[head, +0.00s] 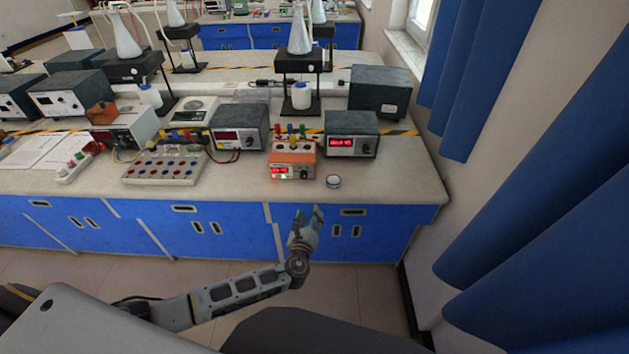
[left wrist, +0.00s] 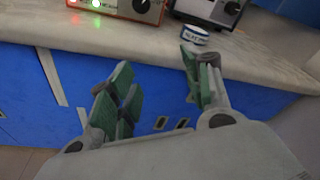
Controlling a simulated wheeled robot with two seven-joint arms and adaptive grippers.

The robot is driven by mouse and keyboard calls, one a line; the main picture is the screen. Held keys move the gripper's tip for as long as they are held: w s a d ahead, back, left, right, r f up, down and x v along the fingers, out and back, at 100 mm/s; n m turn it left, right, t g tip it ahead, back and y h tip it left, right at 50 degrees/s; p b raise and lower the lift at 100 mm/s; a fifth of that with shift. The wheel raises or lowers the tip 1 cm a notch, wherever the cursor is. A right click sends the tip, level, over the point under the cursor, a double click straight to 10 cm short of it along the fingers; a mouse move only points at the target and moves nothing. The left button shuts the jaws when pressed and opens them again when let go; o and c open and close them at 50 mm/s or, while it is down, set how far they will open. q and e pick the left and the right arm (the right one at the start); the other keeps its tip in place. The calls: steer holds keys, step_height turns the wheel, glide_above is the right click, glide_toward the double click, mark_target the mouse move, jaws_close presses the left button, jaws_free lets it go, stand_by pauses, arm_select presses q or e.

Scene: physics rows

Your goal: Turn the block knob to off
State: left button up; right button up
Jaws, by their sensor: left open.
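An orange box (head: 291,160) with a red and green display stands near the front edge of the bench, and its dark knob (head: 303,173) is on the right of the front face. The knob also shows at the top of the left wrist view (left wrist: 143,5). I cannot read its setting. My left gripper (head: 306,212) is open and empty, in front of the blue cabinets, below the bench top and the orange box. In the left wrist view its green-padded fingers (left wrist: 155,78) are spread apart, touching nothing. My right gripper is not in view.
A small round white-and-blue container (head: 333,182) sits right of the orange box. Dark meters stand behind it at right (head: 351,136) and left (head: 239,128). A white board with several knobs (head: 164,169) lies farther left. The bench front edge lies between gripper and box.

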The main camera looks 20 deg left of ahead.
arm_select(q)
steer(key=a+r+m+y, duration=0.1)
steer(key=a+r+m+t, duration=0.1)
steer(key=m, duration=0.1)
steer(key=r+m+y, duration=0.1)
steer(key=shift+s+a+r+m+y, duration=0.15)
steer(key=shift+a+r+m+y, duration=0.15)
steer(key=shift+a+r, duration=0.1)
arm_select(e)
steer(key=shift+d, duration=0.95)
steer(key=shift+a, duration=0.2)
